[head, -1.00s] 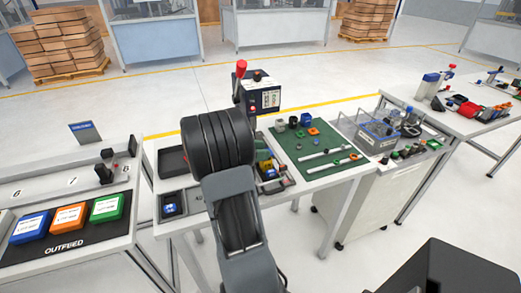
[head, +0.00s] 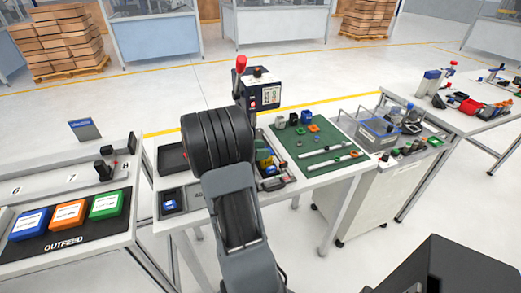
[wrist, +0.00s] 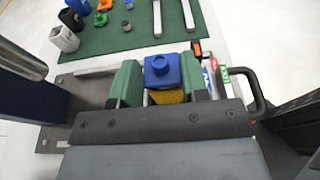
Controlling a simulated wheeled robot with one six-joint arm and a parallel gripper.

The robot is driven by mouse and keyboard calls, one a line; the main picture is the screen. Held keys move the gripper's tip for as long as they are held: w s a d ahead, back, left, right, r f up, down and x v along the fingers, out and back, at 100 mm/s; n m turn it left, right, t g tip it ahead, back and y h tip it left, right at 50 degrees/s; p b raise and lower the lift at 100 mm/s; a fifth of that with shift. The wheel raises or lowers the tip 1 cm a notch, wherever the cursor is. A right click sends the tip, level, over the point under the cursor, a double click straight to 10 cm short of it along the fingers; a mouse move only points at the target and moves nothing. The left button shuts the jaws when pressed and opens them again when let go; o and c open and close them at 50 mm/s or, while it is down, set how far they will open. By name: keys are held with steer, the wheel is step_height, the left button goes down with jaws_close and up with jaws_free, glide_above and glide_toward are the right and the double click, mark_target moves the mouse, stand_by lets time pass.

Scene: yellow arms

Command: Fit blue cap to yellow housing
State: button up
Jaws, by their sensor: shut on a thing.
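The blue cap (wrist: 162,70) shows in the wrist view, a square block with a round raised top, between the two green fingers of my gripper (wrist: 161,82). The fingers are closed against its sides. The yellow housing (wrist: 167,97) shows just below the cap in the picture, partly hidden by the cap and by the dark gripper body. I cannot tell whether cap and housing touch or how well they line up.
A green mat (head: 320,148) with white bars and small parts lies right of the work area. A dark box with a red-knobbed lever (head: 262,92) stands behind my arm. The outfeed bench (head: 130,228) with coloured bins is at left. A wire-handled tray (head: 378,133) is at right.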

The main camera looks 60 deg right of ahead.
steer(key=shift+f, duration=0.1)
steer(key=o, duration=1)
steer(key=shift+o, duration=0.2)
steer(key=v, duration=1.4)
